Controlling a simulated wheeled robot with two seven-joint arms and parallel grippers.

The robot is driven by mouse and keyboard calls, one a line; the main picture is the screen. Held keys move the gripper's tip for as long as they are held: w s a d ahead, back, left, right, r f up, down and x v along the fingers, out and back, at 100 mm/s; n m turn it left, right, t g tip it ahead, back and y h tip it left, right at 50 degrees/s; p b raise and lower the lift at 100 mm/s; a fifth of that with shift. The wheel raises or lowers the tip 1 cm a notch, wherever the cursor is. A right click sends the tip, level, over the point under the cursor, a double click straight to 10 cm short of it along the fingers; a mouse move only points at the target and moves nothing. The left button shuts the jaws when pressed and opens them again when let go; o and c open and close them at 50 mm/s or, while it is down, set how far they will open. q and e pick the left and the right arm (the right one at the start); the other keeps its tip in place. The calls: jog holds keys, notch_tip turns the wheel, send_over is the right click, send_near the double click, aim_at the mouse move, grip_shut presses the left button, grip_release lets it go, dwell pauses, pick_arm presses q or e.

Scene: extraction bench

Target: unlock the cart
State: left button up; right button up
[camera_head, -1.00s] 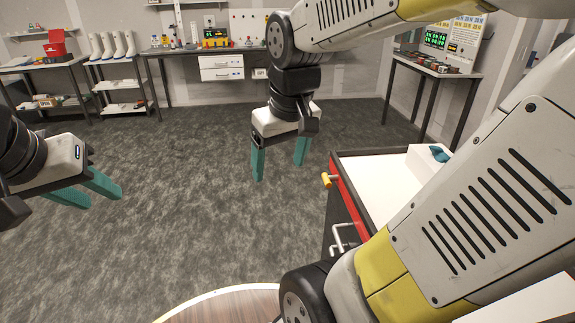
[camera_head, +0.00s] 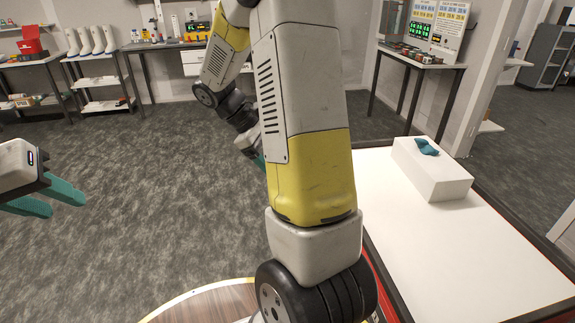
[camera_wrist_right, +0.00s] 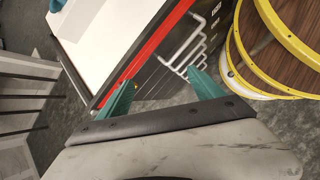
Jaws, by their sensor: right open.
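The cart (camera_head: 440,262) stands at the right in the head view, with a white top and a dark rim edged in red. In the right wrist view, the cart's red edge (camera_wrist_right: 148,48) and dark front with several pale drawer handles show beyond my right gripper (camera_wrist_right: 162,78). That gripper is open, its teal fingers apart with nothing seen between them. In the head view it is mostly hidden behind my right arm. A small yellow spot shows by its left fingertip; I cannot tell whether it is the cart's yellow knob. My left gripper (camera_head: 66,206) is open and empty over the floor.
A white block (camera_head: 432,172) with a teal item (camera_head: 426,146) on it sits on the cart top. A round wooden surface with a yellow rim (camera_wrist_right: 240,70) is close to the cart's front. Benches and shelves line the back wall. The grey floor at left is clear.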

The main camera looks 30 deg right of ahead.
jog(key=w+d+f+n+g+h, duration=0.1)
jog(key=w+d+f+n+h, duration=0.35)
jog(key=f, duration=0.25)
jog(key=w+d+f+n+g+h, duration=0.1)
jog(key=w+d+f+n+h, duration=0.2)
jog(key=w+f+h, duration=0.4)
jog(key=shift+y, duration=0.35)
jog(key=s+d, duration=0.1)
jog(key=d, duration=0.1)
jog(key=s+d, duration=0.3)
jog(key=d, duration=0.2)
jog(key=shift+s+f, duration=0.25)
jog(key=shift+f, duration=0.1)
jog(key=c, duration=1.4)
